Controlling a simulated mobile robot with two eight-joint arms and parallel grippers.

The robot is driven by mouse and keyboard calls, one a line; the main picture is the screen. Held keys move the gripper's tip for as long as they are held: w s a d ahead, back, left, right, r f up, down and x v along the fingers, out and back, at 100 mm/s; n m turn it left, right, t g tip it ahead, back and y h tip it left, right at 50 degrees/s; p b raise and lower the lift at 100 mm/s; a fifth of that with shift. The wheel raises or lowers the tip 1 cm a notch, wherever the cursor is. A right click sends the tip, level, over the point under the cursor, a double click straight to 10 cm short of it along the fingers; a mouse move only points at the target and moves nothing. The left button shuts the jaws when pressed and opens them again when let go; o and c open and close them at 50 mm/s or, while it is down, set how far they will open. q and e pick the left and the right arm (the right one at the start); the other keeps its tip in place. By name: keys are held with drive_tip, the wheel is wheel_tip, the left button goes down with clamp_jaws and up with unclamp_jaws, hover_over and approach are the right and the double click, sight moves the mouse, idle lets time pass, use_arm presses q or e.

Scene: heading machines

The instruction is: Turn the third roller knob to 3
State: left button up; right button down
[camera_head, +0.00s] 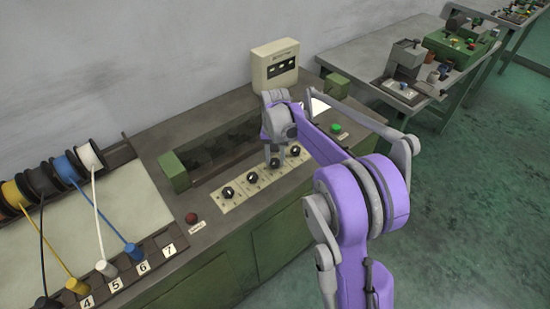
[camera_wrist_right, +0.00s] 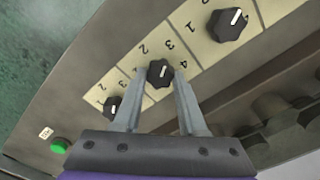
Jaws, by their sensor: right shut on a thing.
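A row of black roller knobs with white pointer lines sits on a cream number strip (camera_head: 240,193) on the machine top in the head view. My right gripper (camera_head: 275,158) reaches down over the third knob from the left and largely hides it there. In the right wrist view, this third knob (camera_wrist_right: 160,73) is between the two fingers of my right gripper, which is shut on it. Its pointer is directed roughly at the printed 3. Neighbouring knobs are the second knob (camera_wrist_right: 228,25) and the fourth knob (camera_wrist_right: 112,107). My left gripper is not in view.
A cream display box (camera_head: 275,63) stands behind the knobs. A dark roller trough (camera_head: 215,155) lies along the back. A green button (camera_head: 336,128) is to the right, and a red button (camera_head: 191,218) is to the left. Cable spools (camera_head: 62,170) are at far left.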

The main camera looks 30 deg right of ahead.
sight(274, 162)
drive_tip(key=shift+c, duration=2.3)
unclamp_jaws()
wheel_tip(274, 162, up, 11)
drive_tip(key=shift+p, duration=0.3)
drive_tip(key=shift+f, duration=0.1)
drive_tip(key=s+a+n+t, duration=0.35)
drive_tip(key=s+a, duration=0.55)
drive_tip(key=s, duration=0.3)
drive_tip(key=s+a+f+n+t, duration=0.1)
drive_tip(key=s+a+f+n, duration=0.1)
drive_tip(key=s, duration=0.4)
drive_tip(key=s+a+f+n+t, duration=0.1)
drive_tip(key=s+a+f+n, duration=0.1)
drive_tip(key=s+f, duration=0.3)
drive_tip(key=shift+s+a+f+p, duration=0.25)
drive_tip(key=shift+s+a+p, duration=0.15)
drive_tip(key=shift+s+a, duration=0.5)
